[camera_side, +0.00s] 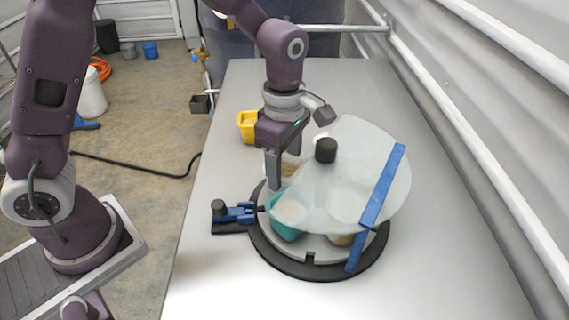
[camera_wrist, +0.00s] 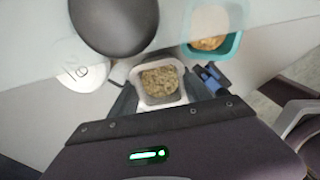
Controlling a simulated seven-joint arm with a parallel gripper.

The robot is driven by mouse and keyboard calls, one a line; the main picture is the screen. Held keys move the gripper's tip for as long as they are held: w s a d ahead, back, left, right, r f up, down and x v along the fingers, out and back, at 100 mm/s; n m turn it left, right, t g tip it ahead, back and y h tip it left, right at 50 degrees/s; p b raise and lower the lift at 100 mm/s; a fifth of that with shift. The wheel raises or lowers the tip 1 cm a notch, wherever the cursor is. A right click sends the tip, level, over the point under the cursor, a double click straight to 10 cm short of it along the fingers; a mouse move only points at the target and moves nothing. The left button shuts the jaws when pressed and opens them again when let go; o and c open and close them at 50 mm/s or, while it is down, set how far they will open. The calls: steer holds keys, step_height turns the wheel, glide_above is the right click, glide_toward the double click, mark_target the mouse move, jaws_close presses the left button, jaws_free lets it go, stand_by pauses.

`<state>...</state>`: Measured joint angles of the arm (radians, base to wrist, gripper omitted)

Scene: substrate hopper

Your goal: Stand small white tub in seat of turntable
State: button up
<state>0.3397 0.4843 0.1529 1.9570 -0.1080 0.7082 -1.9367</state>
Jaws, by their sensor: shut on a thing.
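The small white tub (camera_wrist: 160,101), with grainy grey-brown contents, sits between the fingers of my gripper (camera_side: 284,174) in the wrist view. My gripper is shut on it. In the side view the tub is mostly hidden behind a finger and the clear cover. The turntable (camera_side: 262,245) is a pale disc on a black ring. My gripper is at its back left edge, beside the cover. The tub looks upright; whether its bottom touches a seat I cannot tell. A teal tub (camera_side: 284,228) stands in the turntable at the front left and shows in the wrist view (camera_wrist: 232,47).
A clear cover (camera_side: 385,150) with a black knob (camera_side: 326,150) and a blue bar (camera_side: 383,185) overhangs the turntable, close to my gripper. A blue clamp (camera_side: 238,213) is at the left. A yellow tub (camera_side: 246,126) stands behind. The front bench is clear.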

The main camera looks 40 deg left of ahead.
steer(key=shift+f, duration=0.3)
stand_by(0.4)
steer(key=o, duration=1.2)
steer(key=s+a+r+m+t, duration=0.15)
steer(key=s+r+m, duration=0.25)
steer(key=r, duration=0.4)
steer(key=s+a+r+m+t, duration=0.1)
steer(key=s+a+r+m, duration=0.25)
steer(key=r, duration=0.45)
steer(key=s+a+m+t, duration=0.1)
steer(key=s+m, duration=0.3)
steer(key=s+a+m+t, duration=0.1)
steer(key=s+m, duration=0.3)
steer(key=m, duration=0.1)
steer(key=s+a+m+t, duration=0.1)
steer(key=s+m, duration=0.3)
steer(key=shift+s+r, duration=0.1)
steer(key=shift+r, duration=0.05)
